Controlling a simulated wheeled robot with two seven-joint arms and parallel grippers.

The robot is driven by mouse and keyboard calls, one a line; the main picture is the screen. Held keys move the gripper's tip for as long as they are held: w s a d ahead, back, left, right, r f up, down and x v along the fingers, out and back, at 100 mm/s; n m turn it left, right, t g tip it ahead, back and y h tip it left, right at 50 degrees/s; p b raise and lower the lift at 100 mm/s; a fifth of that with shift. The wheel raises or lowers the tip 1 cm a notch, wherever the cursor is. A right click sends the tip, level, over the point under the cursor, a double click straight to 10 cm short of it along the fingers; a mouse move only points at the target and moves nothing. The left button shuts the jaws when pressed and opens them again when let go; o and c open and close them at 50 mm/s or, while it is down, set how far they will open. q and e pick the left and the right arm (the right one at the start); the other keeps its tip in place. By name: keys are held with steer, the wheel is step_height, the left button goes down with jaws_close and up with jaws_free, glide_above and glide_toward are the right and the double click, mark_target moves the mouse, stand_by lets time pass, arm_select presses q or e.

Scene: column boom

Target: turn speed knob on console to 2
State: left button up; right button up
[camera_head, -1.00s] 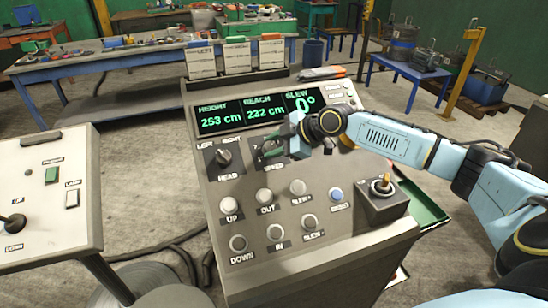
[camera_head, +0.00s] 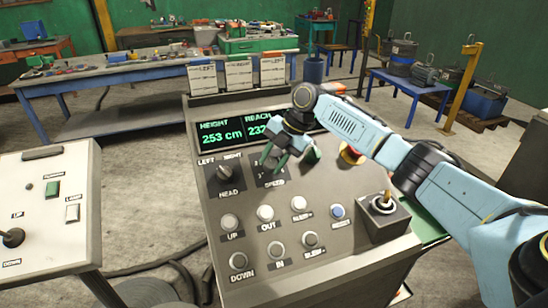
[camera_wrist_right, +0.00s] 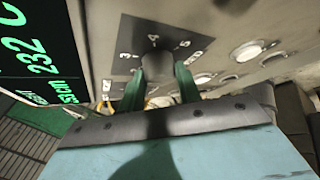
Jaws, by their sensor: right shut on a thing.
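The console (camera_head: 333,247) stands in front of me with a sloped panel. My right gripper (camera_head: 274,163) is over its speed dial, above the SPEED label. In the right wrist view the dark speed knob (camera_wrist_right: 157,62) sits between the green fingertips of my right gripper (camera_wrist_right: 160,78), which is shut on it. Dial numbers including 3 and 4 show around the knob. The knob's pointer is hidden, so I cannot tell its setting. The display (camera_head: 221,132) reads height 253 cm; my right arm covers its right part. My left gripper is out of view.
A head knob (camera_head: 225,174) is left of the speed dial. Several round buttons, a blue reset button (camera_head: 337,211) and a joystick (camera_head: 383,203) lie below. A red emergency button (camera_head: 352,155) is close by my right arm. A white console (camera_head: 47,215) stands at left.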

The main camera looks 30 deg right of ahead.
steer(key=n+g+h, duration=0.1)
steer(key=n, duration=0.1)
steer(key=n+h+p, duration=0.1)
steer(key=n+g+p, duration=0.1)
steer(key=n, duration=0.1)
steer(key=shift+w+a+n+g+h, duration=0.1)
steer(key=shift+a+n+g+h, duration=0.2)
steer(key=shift+a+h, duration=0.1)
steer(key=shift+n+g+h+p, duration=0.3)
steer(key=shift+n+h+p, duration=0.6)
steer(key=shift+n, duration=0.3)
steer(key=shift+f+n+h+p, duration=0.1)
steer(key=shift+n+h+p, duration=0.3)
steer(key=shift+n, duration=0.3)
steer(key=shift+f, duration=0.1)
steer(key=o, duration=1)
steer(key=shift+c, duration=0.2)
steer(key=shift+r, duration=0.2)
